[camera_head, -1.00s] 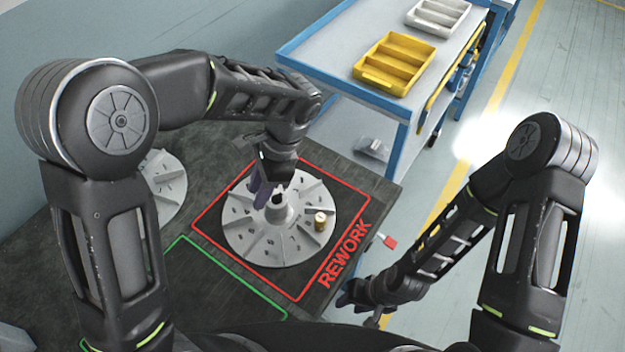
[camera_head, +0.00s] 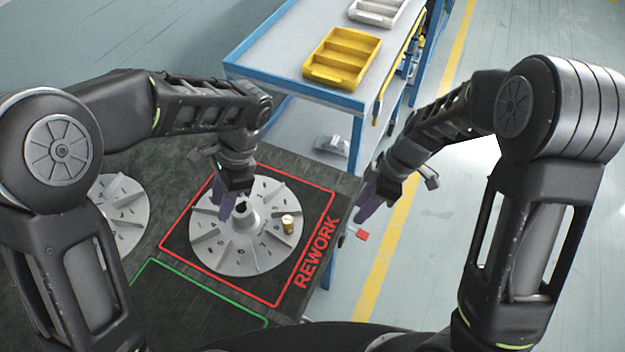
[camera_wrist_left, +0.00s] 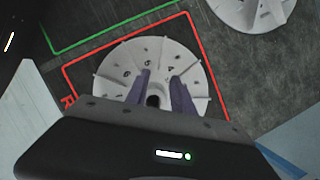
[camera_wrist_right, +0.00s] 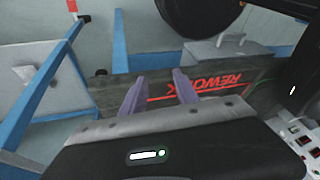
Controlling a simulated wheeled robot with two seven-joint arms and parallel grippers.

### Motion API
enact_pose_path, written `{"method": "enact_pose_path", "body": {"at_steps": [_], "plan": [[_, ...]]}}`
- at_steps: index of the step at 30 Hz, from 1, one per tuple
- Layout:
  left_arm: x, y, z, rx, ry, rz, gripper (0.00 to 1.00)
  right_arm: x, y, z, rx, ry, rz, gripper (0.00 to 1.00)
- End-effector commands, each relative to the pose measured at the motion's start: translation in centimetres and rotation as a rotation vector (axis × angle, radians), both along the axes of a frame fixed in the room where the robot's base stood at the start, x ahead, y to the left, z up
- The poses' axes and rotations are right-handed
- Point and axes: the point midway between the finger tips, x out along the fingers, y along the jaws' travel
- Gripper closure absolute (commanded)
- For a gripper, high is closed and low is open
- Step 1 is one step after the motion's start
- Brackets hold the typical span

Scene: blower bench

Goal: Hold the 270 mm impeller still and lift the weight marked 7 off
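The grey bladed impeller (camera_head: 232,258) lies flat inside the red REWORK outline on the dark bench. A small brass weight (camera_head: 288,223) stands on its right side; its marking is too small to read. My left gripper (camera_head: 234,205) is over the impeller's hub. In the left wrist view its purple fingers (camera_wrist_left: 162,92) are apart, either side of the hub, with a visible gap on the right. Whether they touch it is unclear. My right gripper (camera_head: 372,203) is open and empty, off the bench's right edge. The weight is hidden in the left wrist view.
A second impeller (camera_head: 120,225) lies at the bench's left, partly behind my left arm. A blue-framed trolley (camera_head: 262,62) behind holds a yellow tray (camera_head: 343,72) and a white tray (camera_head: 372,18). A green outline (camera_head: 200,288) marks bare bench in front. A red tag (camera_head: 361,235) is at the right edge.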

Motion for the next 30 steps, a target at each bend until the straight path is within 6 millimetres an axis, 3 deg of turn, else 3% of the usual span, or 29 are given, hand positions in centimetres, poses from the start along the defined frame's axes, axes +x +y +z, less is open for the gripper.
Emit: {"method": "enact_pose_path", "body": {"at_steps": [1, 6, 12, 16, 30], "plan": [[0.0, 0.0, 0.0, 0.000, 0.000, 0.000, 0.71, 0.3, 2.4, 1.8, 0.031, -0.027, 0.074, 0.64], [0.0, 0.0, 0.0, 0.000, 0.000, 0.000, 0.71, 0.3, 7.5, 7.0, 0.095, -0.109, 0.284, 0.64], [0.0, 0.0, 0.0, 0.000, 0.000, 0.000, 0.71, -0.5, 11.0, 11.3, 0.131, -0.175, 0.454, 0.64], [0.0, 0.0, 0.0, 0.000, 0.000, 0.000, 0.71, -0.7, 11.6, 12.1, 0.137, -0.187, 0.489, 0.64], [-0.1, 0.3, -0.7, 0.001, 0.001, 0.000, 0.71, -0.7, 11.6, 12.0, 0.136, -0.186, 0.488, 0.64]]}}
